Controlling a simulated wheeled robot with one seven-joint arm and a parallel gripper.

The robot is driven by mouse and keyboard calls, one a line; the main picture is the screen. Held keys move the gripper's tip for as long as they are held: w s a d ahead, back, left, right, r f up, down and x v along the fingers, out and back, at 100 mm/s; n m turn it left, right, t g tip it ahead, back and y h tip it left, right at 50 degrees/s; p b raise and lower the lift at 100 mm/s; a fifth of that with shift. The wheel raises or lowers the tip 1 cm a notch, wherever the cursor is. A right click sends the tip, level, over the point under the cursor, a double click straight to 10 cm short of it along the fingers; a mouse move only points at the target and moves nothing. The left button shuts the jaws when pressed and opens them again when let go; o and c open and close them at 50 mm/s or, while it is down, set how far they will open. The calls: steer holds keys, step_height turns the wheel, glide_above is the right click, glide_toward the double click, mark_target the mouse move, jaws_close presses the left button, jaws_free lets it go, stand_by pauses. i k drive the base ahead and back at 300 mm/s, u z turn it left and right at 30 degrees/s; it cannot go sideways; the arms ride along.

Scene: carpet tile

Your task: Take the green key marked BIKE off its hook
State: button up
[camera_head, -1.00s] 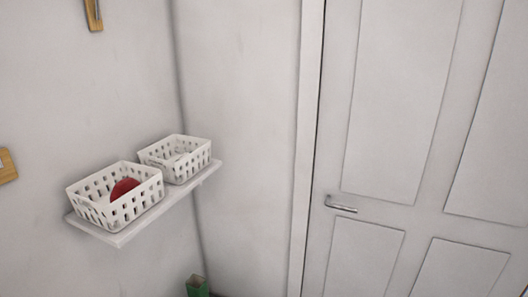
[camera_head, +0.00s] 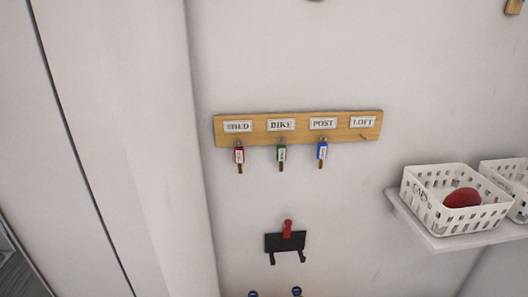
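A wooden key rack (camera_head: 298,126) is fixed to the white wall, with labels reading SHED, BIKE, POST and LOFT. The green key (camera_head: 281,155) hangs under the BIKE label (camera_head: 281,125). A red key (camera_head: 239,157) hangs to its left under SHED, and a blue key (camera_head: 322,153) to its right under POST. The hook under LOFT (camera_head: 363,136) is bare. My gripper is not in view.
A white shelf (camera_head: 428,239) at the right holds two white baskets, the nearer basket (camera_head: 424,213) with a red item (camera_head: 462,198) in it. Below the rack is a black holder (camera_head: 284,243) with a red-handled thing (camera_head: 287,229). The wall around the keys is clear.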

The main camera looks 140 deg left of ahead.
mark_target(282, 150)
steer(key=u, duration=3.95)
steer(key=k, duration=0.55)
steer(key=u, duration=0.35)
